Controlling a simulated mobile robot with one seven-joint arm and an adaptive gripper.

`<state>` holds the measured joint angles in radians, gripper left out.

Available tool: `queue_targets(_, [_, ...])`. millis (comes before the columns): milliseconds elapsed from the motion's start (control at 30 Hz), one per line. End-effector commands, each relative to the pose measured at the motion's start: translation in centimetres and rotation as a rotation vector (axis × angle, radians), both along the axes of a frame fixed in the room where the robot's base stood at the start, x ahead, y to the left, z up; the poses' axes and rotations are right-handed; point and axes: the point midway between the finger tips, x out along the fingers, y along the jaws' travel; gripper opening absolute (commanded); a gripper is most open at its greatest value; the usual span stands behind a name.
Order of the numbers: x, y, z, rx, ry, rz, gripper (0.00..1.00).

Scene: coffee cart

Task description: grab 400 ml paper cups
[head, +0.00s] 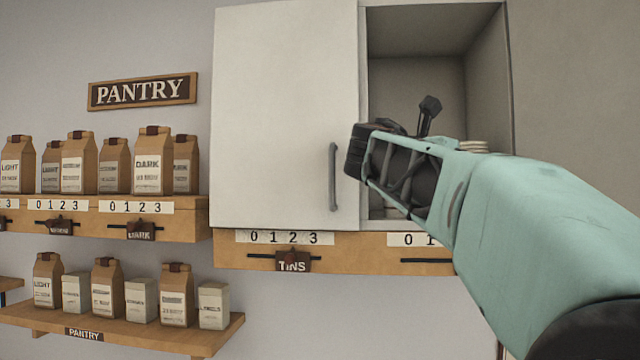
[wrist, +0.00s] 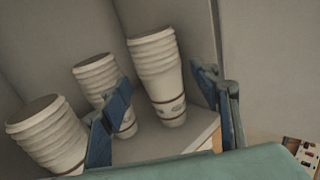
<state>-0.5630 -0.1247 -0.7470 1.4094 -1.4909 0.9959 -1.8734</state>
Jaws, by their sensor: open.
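Three stacks of white paper cups stand inside the cabinet in the wrist view: a left stack (wrist: 48,135), a middle stack (wrist: 97,78) and a right stack (wrist: 157,75). Their size markings are too small to read. My gripper (wrist: 165,92) is open and empty. Its blue fingers appear on either side of the right stack, with the left finger partly covering the middle stack. Whether a finger touches a cup I cannot tell. In the head view my arm hides most of the cups; only some pale rims (head: 474,146) show above it.
The cabinet's white door (head: 285,110) with a grey handle (head: 333,177) covers the left part; the right part is open, with side wall (head: 490,80). A wooden rail (head: 350,253) with a "TINS" slider runs below. Shelves of coffee bags (head: 152,165) stand left.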

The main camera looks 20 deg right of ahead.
Motion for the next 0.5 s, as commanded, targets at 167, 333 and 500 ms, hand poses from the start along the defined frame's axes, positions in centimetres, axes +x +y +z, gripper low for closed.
queue_targets(167, [0.7, -1.3, 0.6, -0.002, 0.002, -0.002, 0.57])
queue_targets(333, [1.6, -3.2, 0.8, -0.002, 0.003, -0.003, 0.57])
queue_targets(500, [2.1, -4.4, 0.6, 0.0, 0.0, -0.001, 0.57])
